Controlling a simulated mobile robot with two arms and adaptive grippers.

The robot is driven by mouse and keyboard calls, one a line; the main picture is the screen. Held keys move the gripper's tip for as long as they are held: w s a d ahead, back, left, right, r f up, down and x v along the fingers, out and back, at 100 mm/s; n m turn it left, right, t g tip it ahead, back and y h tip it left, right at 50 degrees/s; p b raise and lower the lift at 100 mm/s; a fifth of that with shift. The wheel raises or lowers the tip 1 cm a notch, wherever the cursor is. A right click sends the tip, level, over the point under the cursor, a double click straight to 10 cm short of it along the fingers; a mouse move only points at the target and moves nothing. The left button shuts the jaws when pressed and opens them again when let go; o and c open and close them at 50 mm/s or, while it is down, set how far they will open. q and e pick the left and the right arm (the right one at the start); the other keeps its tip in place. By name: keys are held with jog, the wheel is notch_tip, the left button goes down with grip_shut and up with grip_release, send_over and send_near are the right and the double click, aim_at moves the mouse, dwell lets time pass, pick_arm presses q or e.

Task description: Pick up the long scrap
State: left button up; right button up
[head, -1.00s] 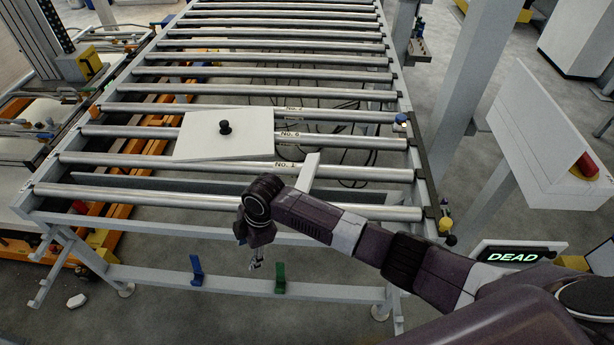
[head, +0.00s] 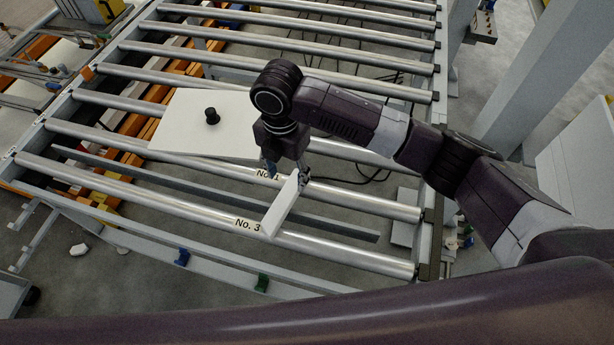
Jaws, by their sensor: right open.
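The long scrap (head: 278,212) is a narrow white strip lying across the near rollers, by the "No. 3" label. Its far end reaches under my right gripper (head: 288,174). That gripper points down with its fingers apart, one on each side of the strip's far end. I cannot tell whether the fingers touch the strip, and my wrist hides part of that end. My left gripper is not in view.
A white plate with a black knob (head: 212,116) lies on the rollers just left of my wrist. Bare rollers (head: 340,202) with open gaps run right of the strip. Blue (head: 182,257) and green (head: 262,283) hooks sit on the lower front rail.

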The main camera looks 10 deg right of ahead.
aim_at(285, 196)
jog(key=shift+f, duration=0.1)
jog(key=f+p, duration=0.1)
jog(key=s+a+f, duration=0.1)
jog(key=f, duration=0.1)
jog(key=shift+s+f+p, duration=0.1)
jog(key=shift+s+p, duration=0.1)
jog(key=shift+p, duration=0.15)
notch_tip(285, 196, down, 3)
jog(key=shift+d+r+p, duration=0.1)
jog(key=shift+d+p, duration=0.05)
jog(key=shift+p, duration=0.2)
jog(key=shift+f, duration=0.5)
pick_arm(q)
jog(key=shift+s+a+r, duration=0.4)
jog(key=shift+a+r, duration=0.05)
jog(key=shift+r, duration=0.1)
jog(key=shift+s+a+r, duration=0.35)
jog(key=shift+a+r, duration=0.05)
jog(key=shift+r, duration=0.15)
pick_arm(e)
jog(key=shift+w, duration=0.1)
grip_shut()
jog(key=shift+r, duration=0.1)
